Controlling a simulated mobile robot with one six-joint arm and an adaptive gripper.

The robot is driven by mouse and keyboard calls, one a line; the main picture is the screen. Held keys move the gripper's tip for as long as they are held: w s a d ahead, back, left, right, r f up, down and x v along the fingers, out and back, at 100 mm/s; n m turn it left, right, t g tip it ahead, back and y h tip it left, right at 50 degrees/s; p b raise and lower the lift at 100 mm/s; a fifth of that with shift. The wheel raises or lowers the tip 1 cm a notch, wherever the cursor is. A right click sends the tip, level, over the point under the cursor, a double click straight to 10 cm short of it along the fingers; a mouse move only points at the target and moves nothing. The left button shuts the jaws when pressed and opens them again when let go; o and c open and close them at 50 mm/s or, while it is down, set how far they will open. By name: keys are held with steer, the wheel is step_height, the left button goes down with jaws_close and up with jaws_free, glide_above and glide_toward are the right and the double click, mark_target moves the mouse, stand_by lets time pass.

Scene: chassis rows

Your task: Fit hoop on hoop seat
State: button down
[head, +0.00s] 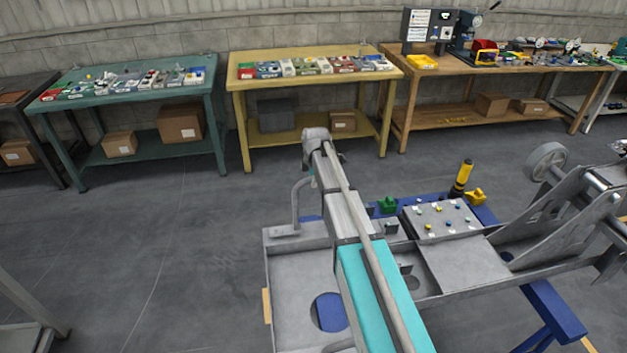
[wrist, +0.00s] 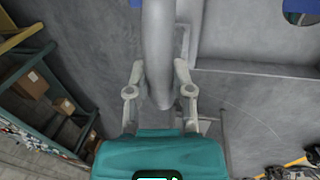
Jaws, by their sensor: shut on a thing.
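The hoop (wrist: 158,35) is a thick, smooth grey tube. My gripper (wrist: 159,72) is shut on it in the wrist view, one pale finger on each side. In the head view a bent grey tube, the hoop (head: 296,203), shows left of my arm, over the far left corner of the chassis. There its lower end is close to a small flat plate (head: 282,232), which looks like the hoop seat; I cannot tell whether they touch. My arm hides the rest of the hoop and most of my gripper in the head view.
The grey chassis (head: 290,275) lies under my arm, with blue beams and a plate of small coloured parts (head: 440,219) to the right. A yellow-black bottle (head: 462,178) stands behind. Teal (head: 90,105), yellow (head: 237,85) and wooden benches line the wall.

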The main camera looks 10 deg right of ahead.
steer(key=shift+f+b, duration=0.85)
steer(key=shift+f, duration=0.05)
steer(key=shift+c, duration=2.1)
jaws_free()
steer(key=shift+r, duration=0.2)
